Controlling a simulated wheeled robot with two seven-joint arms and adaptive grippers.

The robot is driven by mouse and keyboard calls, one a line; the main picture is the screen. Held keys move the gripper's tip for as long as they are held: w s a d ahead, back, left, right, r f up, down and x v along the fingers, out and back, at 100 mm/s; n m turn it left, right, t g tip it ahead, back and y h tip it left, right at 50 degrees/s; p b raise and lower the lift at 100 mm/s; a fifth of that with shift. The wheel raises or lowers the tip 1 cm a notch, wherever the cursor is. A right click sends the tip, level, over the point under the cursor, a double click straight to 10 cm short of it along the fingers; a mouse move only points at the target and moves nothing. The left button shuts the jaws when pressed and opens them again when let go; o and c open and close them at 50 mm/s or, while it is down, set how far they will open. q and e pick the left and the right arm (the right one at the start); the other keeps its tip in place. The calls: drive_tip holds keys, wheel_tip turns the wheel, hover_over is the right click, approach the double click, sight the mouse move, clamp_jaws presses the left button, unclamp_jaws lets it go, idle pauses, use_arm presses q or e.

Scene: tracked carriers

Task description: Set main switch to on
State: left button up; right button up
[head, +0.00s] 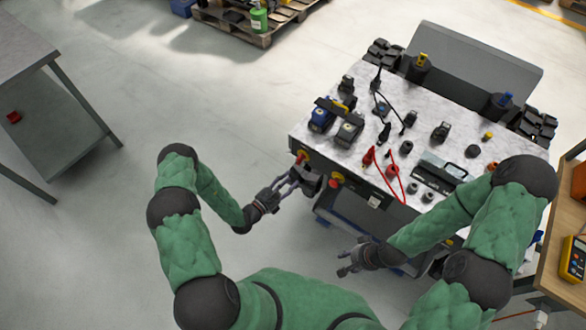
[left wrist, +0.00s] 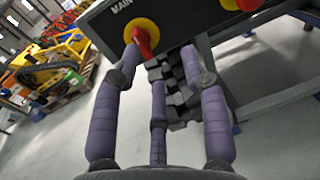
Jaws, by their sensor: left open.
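The main switch is a red handle on a yellow disc (left wrist: 143,36) on the dark front panel of the carrier, beside the printed word MAIN in the left wrist view. In the head view the red-and-yellow switch (head: 302,157) shows at the panel's left end. My left gripper (head: 292,177) is open in front of it. In the left wrist view its fingers (left wrist: 160,62) are spread, with the left fingertip close to the red handle. I cannot tell whether they touch. My right gripper (head: 344,263) is apart from the panel, its fingers spread and empty.
A second red knob on yellow (head: 335,181) is right of the switch. The carrier's top (head: 365,115) bears several tools and red and black leads. Open floor lies left of the carrier.

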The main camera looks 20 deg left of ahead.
sight(297, 160)
use_arm(q)
drive_tip(key=shift+n+t+y, duration=0.5)
drive_tip(key=shift+y, duration=0.3)
drive_tip(key=w, duration=0.3)
drive_tip(key=w+b, duration=0.1)
drive_tip(key=w, duration=0.3)
drive_tip(key=w+d, duration=0.1)
drive_tip(key=w, duration=0.2)
drive_tip(key=shift+w+f+b, duration=0.1)
drive_tip(key=shift+w+b, duration=0.1)
drive_tip(key=shift+b, duration=0.15)
clamp_jaws()
